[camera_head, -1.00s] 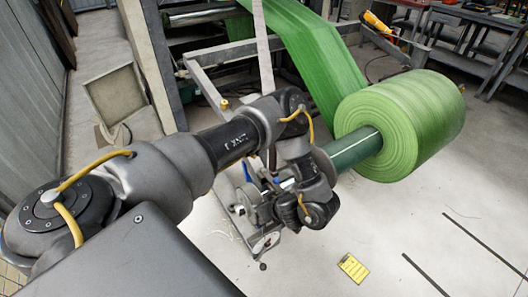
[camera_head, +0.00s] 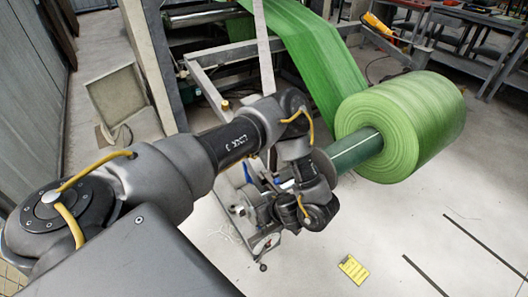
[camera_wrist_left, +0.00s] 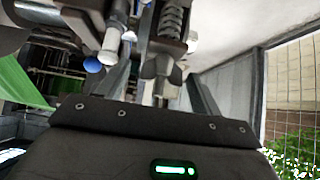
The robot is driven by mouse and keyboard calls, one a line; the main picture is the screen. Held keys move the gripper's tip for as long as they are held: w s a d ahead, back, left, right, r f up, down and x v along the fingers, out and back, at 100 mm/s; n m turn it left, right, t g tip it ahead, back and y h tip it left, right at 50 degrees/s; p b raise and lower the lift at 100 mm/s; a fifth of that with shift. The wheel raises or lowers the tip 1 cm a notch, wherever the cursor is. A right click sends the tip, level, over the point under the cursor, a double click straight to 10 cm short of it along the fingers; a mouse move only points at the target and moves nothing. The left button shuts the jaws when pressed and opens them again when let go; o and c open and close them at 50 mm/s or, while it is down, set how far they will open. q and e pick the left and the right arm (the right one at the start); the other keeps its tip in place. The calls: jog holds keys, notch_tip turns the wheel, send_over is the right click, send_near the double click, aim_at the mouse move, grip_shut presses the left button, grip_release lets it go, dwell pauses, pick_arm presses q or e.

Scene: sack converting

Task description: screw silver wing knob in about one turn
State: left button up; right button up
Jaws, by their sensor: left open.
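The wing knob (camera_wrist_left: 161,68) shows in the left wrist view as a dull grey, two-winged piece at the upper middle, just below a coil spring. My left gripper (camera_wrist_left: 160,80) is open, with a grey finger on each side of the knob and a gap to each. I cannot tell how deep the knob sits between the fingers. In the head view my left wrist (camera_head: 306,190) hangs over the roll stand's end and hides the knob and the fingertips. My right gripper is not in view.
A blue ball knob (camera_wrist_left: 92,65) and a pale rod end are close beside the fingers. The large green roll (camera_head: 400,125) on its shaft (camera_head: 355,150) is right of my wrist. A yellow card (camera_head: 353,269) lies on the open floor. A grey frame stands behind.

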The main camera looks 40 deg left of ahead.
pick_arm(q)
jog(key=shift+d+r, duration=0.2)
jog(key=v, duration=1)
jog(key=shift+p, duration=0.35)
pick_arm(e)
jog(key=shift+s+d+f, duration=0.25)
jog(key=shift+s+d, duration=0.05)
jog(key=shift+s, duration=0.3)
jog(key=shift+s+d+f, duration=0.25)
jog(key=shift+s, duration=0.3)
pick_arm(q)
jog(key=shift+s, duration=0.1)
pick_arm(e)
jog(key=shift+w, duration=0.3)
pick_arm(q)
jog(key=shift+d, duration=0.1)
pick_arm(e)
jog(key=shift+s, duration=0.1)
